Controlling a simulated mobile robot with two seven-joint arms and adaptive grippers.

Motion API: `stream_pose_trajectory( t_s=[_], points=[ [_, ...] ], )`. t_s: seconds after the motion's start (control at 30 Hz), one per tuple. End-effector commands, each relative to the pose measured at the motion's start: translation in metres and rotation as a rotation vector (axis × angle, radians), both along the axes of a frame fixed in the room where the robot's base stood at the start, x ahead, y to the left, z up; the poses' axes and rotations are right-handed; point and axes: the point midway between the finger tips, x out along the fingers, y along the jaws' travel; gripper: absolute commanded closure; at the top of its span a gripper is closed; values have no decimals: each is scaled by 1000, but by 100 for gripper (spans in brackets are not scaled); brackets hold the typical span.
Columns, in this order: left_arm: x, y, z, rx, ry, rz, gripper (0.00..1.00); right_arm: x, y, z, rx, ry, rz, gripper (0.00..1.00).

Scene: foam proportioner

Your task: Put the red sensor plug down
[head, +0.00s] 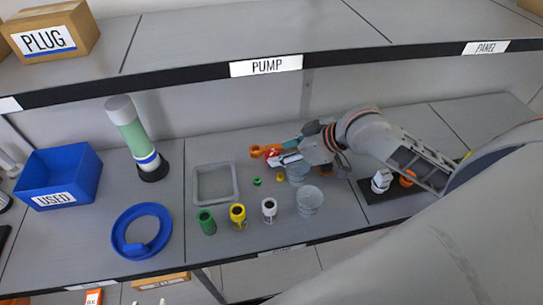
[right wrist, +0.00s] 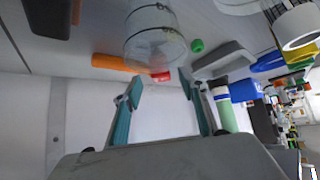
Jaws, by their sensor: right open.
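My right gripper (head: 284,151) comes in from the right over the shelf, behind the clear cups. In the right wrist view its two teal fingers (right wrist: 160,88) are spread apart with nothing held between them. A small red piece, which looks like the red sensor plug (right wrist: 160,76), lies just beyond the fingertips, apart from both. In the head view, red shows by the fingertips (head: 273,161), partly hidden by the gripper. An orange tool-like piece (head: 258,151) lies just left of the fingertips. My left gripper is not in view.
Small green (head: 257,181) and yellow (head: 280,177) plugs lie near two clear cups (head: 309,200). A grey tray (head: 215,183), green, yellow and white cylinders (head: 238,216), a blue ring (head: 142,231) and a blue USED bin (head: 58,178) stand left. The PUMP shelf (head: 200,80) overhangs behind.

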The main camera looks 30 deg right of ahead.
Motion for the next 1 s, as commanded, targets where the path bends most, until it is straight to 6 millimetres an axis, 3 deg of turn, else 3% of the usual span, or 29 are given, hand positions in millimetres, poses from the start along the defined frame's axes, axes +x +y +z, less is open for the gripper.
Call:
stream_pose_trajectory(
  t_s=[0.4, 0.73, 0.9, 1.0],
  points=[
    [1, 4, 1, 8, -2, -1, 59, 26, 17, -34, 2, 0, -2, 58],
    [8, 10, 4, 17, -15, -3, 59, 29, 18, -38, -1, -1, 0, 58],
    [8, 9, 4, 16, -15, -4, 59, 29, 18, -38, -1, -1, 0, 100],
    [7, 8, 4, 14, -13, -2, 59, 29, 18, -38, -1, -1, 0, 100]
  ],
)
